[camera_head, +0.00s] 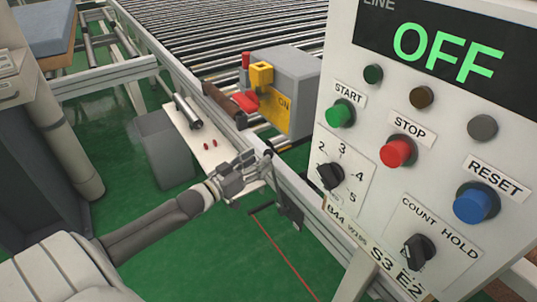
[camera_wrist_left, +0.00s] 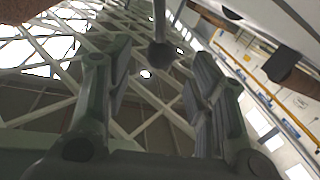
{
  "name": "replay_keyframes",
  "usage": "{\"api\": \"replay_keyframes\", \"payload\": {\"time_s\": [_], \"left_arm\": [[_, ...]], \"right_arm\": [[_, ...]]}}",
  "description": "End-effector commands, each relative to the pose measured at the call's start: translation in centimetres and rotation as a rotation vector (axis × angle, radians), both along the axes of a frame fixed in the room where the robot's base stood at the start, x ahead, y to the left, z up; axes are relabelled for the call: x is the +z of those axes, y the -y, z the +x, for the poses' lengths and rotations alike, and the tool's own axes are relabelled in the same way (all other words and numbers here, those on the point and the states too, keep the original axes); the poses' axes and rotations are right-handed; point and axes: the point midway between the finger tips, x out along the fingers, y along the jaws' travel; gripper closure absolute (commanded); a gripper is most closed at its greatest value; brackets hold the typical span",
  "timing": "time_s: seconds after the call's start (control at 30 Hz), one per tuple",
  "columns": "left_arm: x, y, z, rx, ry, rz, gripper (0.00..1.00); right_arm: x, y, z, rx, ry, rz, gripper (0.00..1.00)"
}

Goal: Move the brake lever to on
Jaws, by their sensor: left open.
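My left gripper (camera_head: 250,168) is open beside the conveyor's side rail, its fingers pointing up and to the right. A small dark round knob shows just beyond its fingertips. In the left wrist view a dark ball knob (camera_wrist_left: 160,54) on a thin rod appears between the two open fingers (camera_wrist_left: 160,85), not gripped. I cannot tell for sure whether this is the brake lever. A grey box with a yellow plate (camera_head: 277,108) marked ON stands by the rail, with red and yellow parts. A brown bar (camera_head: 223,104) lies beside it. My right gripper is not in view.
The control panel (camera_head: 390,120), with buttons and knobs and a display reading OFF, fills the right side. The roller conveyor (camera_head: 230,25) runs across the back. A pale plate (camera_head: 205,150) with red bits and a grey box (camera_head: 164,150) are left of the gripper.

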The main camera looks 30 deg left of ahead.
Motion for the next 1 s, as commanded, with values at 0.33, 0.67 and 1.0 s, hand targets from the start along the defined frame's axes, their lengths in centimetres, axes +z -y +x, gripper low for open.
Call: {"api": "replay_keyframes", "payload": {"time_s": [0.33,0.67,1.0], "left_arm": [[0.0,0.7,3.9,0.001,0.000,-0.002,0.49],[-0.1,1.0,5.2,0.001,-0.001,-0.001,0.49],[-0.1,1.0,5.2,0.001,-0.001,-0.001,0.63]], "right_arm": [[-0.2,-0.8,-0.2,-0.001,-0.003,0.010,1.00],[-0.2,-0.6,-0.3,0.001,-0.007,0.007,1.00],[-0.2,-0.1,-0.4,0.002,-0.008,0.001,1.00]]}}
